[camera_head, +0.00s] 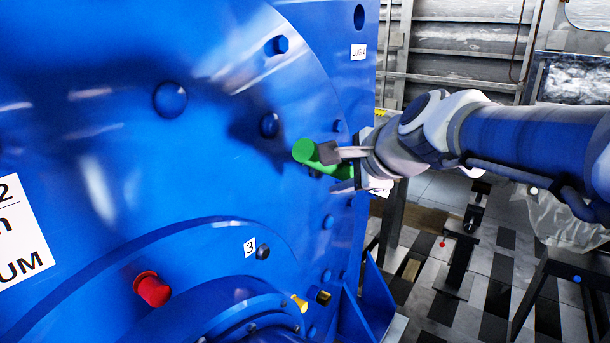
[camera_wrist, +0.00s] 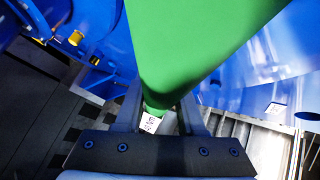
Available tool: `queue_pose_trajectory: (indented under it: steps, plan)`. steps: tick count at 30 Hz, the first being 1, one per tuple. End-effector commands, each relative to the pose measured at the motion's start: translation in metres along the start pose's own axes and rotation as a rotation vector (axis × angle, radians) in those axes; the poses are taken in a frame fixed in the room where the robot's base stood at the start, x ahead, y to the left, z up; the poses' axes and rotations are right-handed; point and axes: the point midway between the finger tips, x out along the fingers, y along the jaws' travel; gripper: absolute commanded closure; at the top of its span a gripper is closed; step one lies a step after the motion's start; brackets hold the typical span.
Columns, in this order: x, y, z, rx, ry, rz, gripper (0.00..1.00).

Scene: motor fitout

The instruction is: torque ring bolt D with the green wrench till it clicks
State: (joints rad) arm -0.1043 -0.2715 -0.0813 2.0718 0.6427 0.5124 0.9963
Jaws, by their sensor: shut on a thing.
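The green wrench (camera_head: 305,151) is held in my gripper (camera_head: 333,153) in front of the blue motor face (camera_head: 215,190). Its rounded green end points left toward the camera, and its other green end shows below and right of the fingers. In the wrist view the green wrench (camera_wrist: 195,45) fills the upper middle, between the two fingers of my gripper (camera_wrist: 162,112). Several blue bolts sit on the motor face, one of them (camera_head: 270,124) just left of the wrench. I cannot tell which is ring bolt D; no label D is readable. Contact between wrench and any bolt is not visible.
A red plug (camera_head: 152,290), a label 3 (camera_head: 250,247) and a yellow fitting (camera_head: 299,303) are on the lower motor face. A LUG A label (camera_head: 358,53) is at upper right. Stands and a plastic-draped item (camera_head: 555,215) stand on the tiled floor at right.

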Motion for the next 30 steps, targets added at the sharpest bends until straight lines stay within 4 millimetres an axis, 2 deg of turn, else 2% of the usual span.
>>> queue_pose_trajectory:
  steps: [10, 30]
  plan:
    - [-0.007, 0.001, -0.006, 0.0, 0.003, -0.007, 1.0]
    - [-0.066, 0.031, -0.057, 0.0, 0.003, -0.007, 1.0]
